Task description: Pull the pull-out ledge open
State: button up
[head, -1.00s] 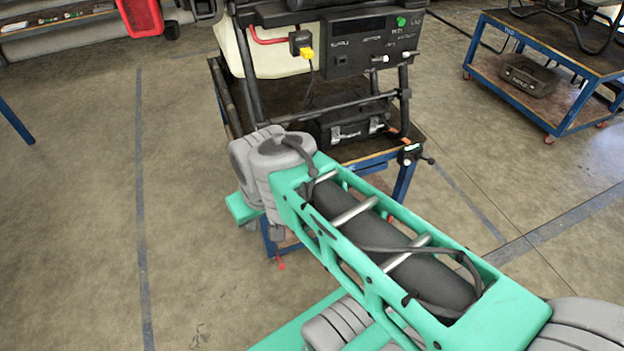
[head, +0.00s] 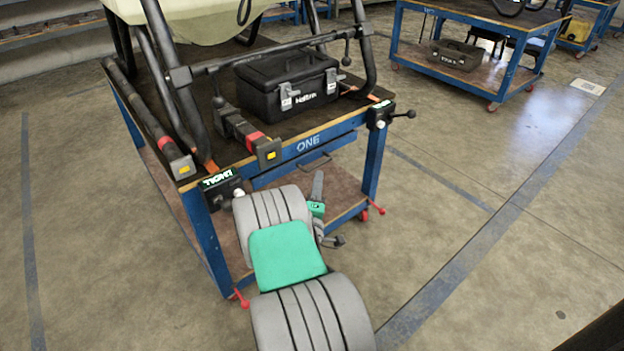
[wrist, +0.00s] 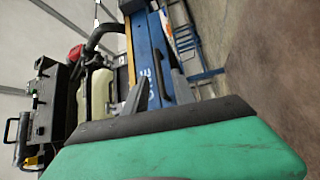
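The pull-out ledge (head: 341,143) is a blue panel under the front edge of the cart marked ONE. It looks about flush with the cart front. Its dark bar handle (head: 316,164) sticks out in front, and the handle also shows in the wrist view (wrist: 167,52). My gripper (head: 318,186) is in front of and just below the handle in the head view, partly hidden by my own arm. In the wrist view my gripper (wrist: 158,84) has its two grey fingers apart, pointing at the cart front near the handle. I cannot tell whether they touch it.
The blue cart carries a black toolbox (head: 288,84) and drone parts with a cream tank (head: 200,20). Clamps with levers (head: 380,113) stick out at its front corners. A second cart (head: 480,60) stands at the back right.

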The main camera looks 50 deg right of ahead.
aim_at(319, 164)
jog(key=p+x, duration=0.3)
jog(key=x, duration=0.4)
jog(key=shift+w+d+r, duration=0.2)
jog(key=shift+w+d, duration=0.05)
grip_shut()
dwell(1.3)
